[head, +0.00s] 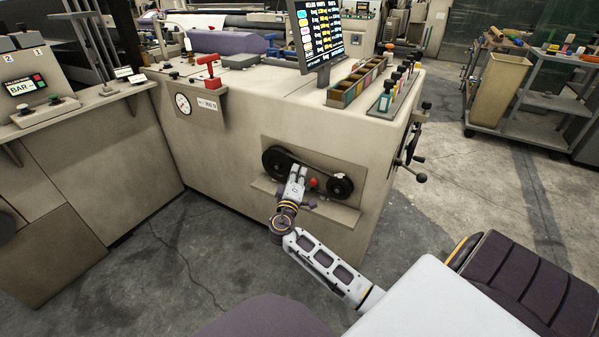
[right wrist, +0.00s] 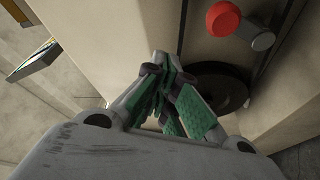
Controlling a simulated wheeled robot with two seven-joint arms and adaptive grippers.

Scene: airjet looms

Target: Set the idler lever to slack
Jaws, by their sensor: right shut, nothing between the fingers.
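The idler lever shows as a red knob (head: 313,182) between two black pulleys on the front panel of the beige machine. A belt runs around the left pulley (head: 276,162) and the right pulley (head: 340,187). My right gripper (head: 298,172) is shut and empty in front of the belt drive, left of the red knob. In the right wrist view the fingertips (right wrist: 165,75) are together. The red knob (right wrist: 223,18) stands apart from them at upper right, on a short grey arm (right wrist: 256,36). A dark pulley (right wrist: 218,88) lies behind the fingers. My left gripper is out of view.
A narrow ledge (head: 335,215) runs below the pulleys. A pressure gauge (head: 183,103) and a red handle (head: 208,72) are at upper left. Handwheels (head: 412,160) stick out on the machine's right side. The floor in front is clear.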

